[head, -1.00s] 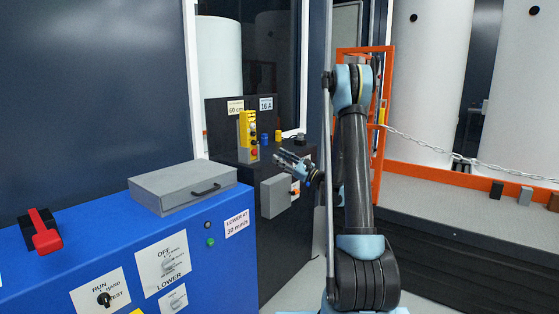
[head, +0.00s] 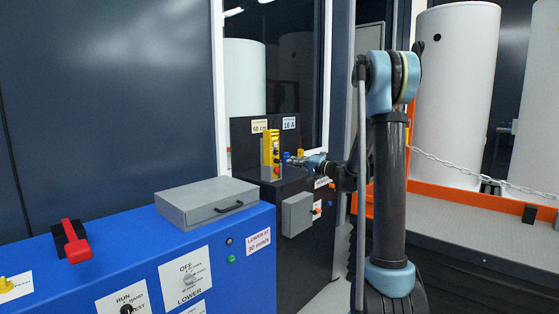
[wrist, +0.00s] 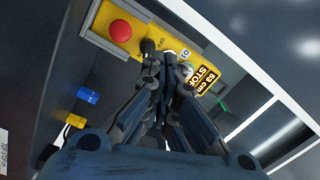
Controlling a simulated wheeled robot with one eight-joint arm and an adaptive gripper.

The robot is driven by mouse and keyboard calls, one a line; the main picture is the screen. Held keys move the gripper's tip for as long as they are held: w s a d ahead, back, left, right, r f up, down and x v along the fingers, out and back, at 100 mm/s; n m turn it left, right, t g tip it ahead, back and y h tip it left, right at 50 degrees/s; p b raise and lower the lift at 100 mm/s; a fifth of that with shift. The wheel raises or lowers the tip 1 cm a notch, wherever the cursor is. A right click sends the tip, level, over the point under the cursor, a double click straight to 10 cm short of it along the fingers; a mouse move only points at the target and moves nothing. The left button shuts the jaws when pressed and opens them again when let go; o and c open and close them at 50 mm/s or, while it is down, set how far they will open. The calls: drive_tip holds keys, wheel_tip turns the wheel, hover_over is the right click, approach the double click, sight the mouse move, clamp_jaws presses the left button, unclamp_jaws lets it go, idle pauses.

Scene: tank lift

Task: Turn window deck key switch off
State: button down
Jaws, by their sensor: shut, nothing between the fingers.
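The dark window deck (head: 252,140) stands below the window. A yellow control box (head: 266,148) stands upright on it; in the wrist view this yellow box (wrist: 117,22) carries a red mushroom button (wrist: 120,30). My gripper (wrist: 166,62) is shut and empty, its fingertips at the yellow box's face. A dark knob (wrist: 148,45) on the box shows at the fingertips. A pale round part (wrist: 186,68) beside it is partly hidden by a finger. I cannot tell which one is the key switch, its position, or whether the fingers touch it.
A blue connector (wrist: 88,95) and a yellow connector (wrist: 75,121) sit beside the yellow box. A black-and-yellow "53 cm STOP" label (wrist: 205,78) is close to the fingers. A blue cabinet (head: 235,275) with a grey case (head: 190,207) stands in front left. A chain (head: 450,162) hangs at right.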

drive_tip(key=s+a+r+n+h, duration=0.1)
drive_tip(key=s+r+n+h, duration=0.4)
drive_tip(key=n, duration=0.9)
drive_tip(key=n+y, duration=0.1)
drive_tip(key=n, duration=0.2)
hover_over(277, 161)
drive_tip(key=s, duration=0.4)
drive_tip(key=shift+w+d+f, duration=0.2)
drive_tip(key=shift+f, duration=0.3)
drive_tip(key=shift+w+d+f, duration=0.15)
drive_tip(key=shift+w+f, duration=0.05)
drive_tip(key=shift+f, duration=0.25)
drive_tip(key=shift+w+d+f, duration=0.15)
drive_tip(key=shift+w+f, duration=0.05)
drive_tip(key=shift+f, duration=0.5)
drive_tip(key=shift+d, duration=0.3)
drive_tip(key=shift+a, duration=0.4)
drive_tip(key=shift+s+f, duration=0.1)
drive_tip(key=shift+f, duration=0.05)
